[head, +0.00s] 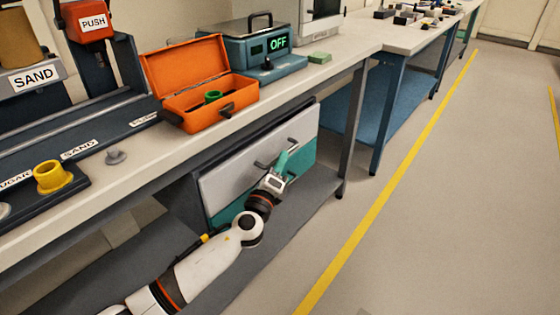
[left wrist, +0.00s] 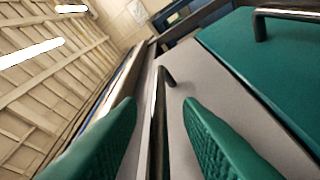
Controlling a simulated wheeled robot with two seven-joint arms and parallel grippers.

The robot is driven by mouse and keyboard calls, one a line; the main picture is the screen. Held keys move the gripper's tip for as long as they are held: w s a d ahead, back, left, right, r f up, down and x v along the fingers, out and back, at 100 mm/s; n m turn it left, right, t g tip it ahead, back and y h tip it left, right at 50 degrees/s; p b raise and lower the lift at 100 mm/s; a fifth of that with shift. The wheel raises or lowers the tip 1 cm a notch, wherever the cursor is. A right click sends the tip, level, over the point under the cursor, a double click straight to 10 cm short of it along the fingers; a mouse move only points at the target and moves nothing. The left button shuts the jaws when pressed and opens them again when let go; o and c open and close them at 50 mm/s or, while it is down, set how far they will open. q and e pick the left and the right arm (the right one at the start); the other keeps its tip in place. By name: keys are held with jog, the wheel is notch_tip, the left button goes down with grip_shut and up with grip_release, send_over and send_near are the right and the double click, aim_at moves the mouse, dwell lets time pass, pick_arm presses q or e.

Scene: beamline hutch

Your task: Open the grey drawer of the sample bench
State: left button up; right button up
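The sample bench (head: 340,62) has a drawer unit under its top. The grey drawer (head: 225,180) is the upper front and looks closed. A teal drawer (head: 304,153) is below it. The grey drawer's dark bar handle (head: 293,140) is partly hidden by my left gripper (head: 279,164), which is at the grey front. In the left wrist view, the green fingers of my left gripper (left wrist: 160,125) stand apart. The handle bar (left wrist: 160,100) runs between them in front of the grey front (left wrist: 195,100), with gaps visible on both sides. My right gripper is out of view.
On the bench top are an open orange case (head: 195,112), a device reading OFF (head: 262,48) and a yellow cup (head: 53,177). A dark lower shelf (head: 315,190) runs beneath the drawers. The teal drawer's handle (left wrist: 285,14) shows at upper right. Floor beyond the yellow line (head: 375,203) is clear.

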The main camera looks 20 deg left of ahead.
pick_arm(q)
jog(key=shift+w+r, duration=0.1)
jog(key=shift+w, duration=0.55)
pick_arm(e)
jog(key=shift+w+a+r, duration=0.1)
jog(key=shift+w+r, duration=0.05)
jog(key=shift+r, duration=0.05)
pick_arm(q)
grip_shut()
